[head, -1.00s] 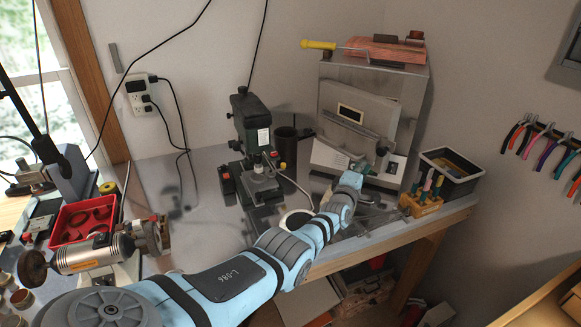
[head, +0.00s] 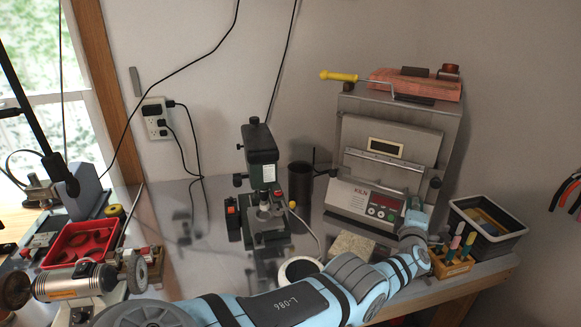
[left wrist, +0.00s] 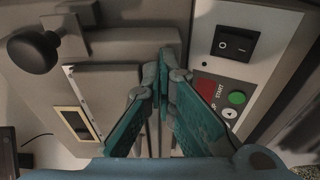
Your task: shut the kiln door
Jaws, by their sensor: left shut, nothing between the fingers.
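The grey kiln (head: 450,112) stands at the back right of the bench. Its door (head: 415,140), with a small window (head: 386,145) and a handle bar (head: 383,160), stands upright at the front, above the control panel (head: 350,200). I cannot tell whether it sits fully flush. My left gripper (head: 414,203) is shut and empty, low at the right of the control panel. In the left wrist view the closed fingers (left wrist: 172,64) lie between the door (left wrist: 115,95) and the panel's switch and buttons (left wrist: 222,98). Any contact is unclear. My right gripper is not in view.
A pink block (head: 410,84) and a yellow-handled tool (head: 340,76) lie on the kiln. A black bin (head: 503,238) and a wooden tool holder (head: 452,268) stand at its right. A small drill press (head: 262,145) and a dark cup (head: 300,182) stand at its left.

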